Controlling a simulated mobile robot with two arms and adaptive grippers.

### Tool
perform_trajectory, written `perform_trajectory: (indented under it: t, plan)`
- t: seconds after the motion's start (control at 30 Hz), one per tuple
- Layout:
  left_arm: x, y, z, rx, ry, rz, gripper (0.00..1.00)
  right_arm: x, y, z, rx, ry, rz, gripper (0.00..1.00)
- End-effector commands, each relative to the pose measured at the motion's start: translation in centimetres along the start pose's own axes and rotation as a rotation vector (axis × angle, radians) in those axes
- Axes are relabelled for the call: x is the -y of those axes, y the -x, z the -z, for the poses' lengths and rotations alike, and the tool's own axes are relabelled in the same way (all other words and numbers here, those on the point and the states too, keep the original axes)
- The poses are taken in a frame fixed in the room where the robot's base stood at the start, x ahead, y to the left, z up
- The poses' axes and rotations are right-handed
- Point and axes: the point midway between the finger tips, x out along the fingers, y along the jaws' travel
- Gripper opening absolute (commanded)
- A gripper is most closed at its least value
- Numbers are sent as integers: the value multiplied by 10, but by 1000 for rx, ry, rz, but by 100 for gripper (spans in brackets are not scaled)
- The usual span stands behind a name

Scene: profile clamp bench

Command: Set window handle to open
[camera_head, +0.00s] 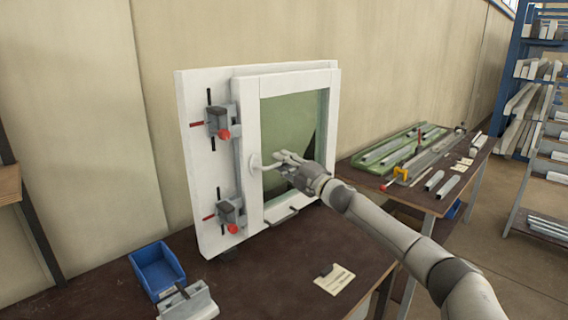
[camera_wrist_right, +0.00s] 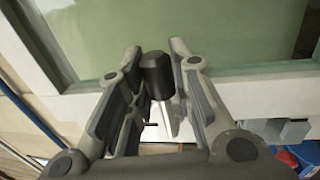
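The white-framed window (camera_head: 249,130) stands upright on the dark bench, with a greenish pane. Its pale handle (camera_head: 257,163) is on the left stile, with the lever lying roughly level and pointing right toward my right gripper (camera_head: 280,160). In the right wrist view, the fingers of my right gripper (camera_wrist_right: 157,50) are apart, on either side of a dark rounded block (camera_wrist_right: 155,76), perhaps the handle's end. I cannot tell whether the fingers touch it. The fingers hide part of the lever. My left gripper is not in view.
Two clamps with red knobs (camera_head: 220,124) (camera_head: 230,214) sit on the frame's left side. A blue bin (camera_head: 157,269), a grey block (camera_head: 188,303) and a paper card (camera_head: 335,280) lie on the bench. A second table (camera_head: 430,205) with profiles stands at the right.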

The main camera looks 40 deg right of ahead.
Motion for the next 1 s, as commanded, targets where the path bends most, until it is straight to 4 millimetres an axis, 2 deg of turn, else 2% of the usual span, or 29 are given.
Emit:
perform_trajectory:
  t: [0.03, 0.13, 0.57, 1.0]
  plan:
    - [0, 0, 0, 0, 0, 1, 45, 0, 0, 0, -1, -1, 0, 31]
    - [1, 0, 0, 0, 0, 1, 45, 0, 0, 0, 0, -1, 0, 42]
    - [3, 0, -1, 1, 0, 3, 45, 1, 4, 0, 2, -2, 1, 42]
    - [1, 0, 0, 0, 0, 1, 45, 3, 46, 0, 0, -3, 4, 42]
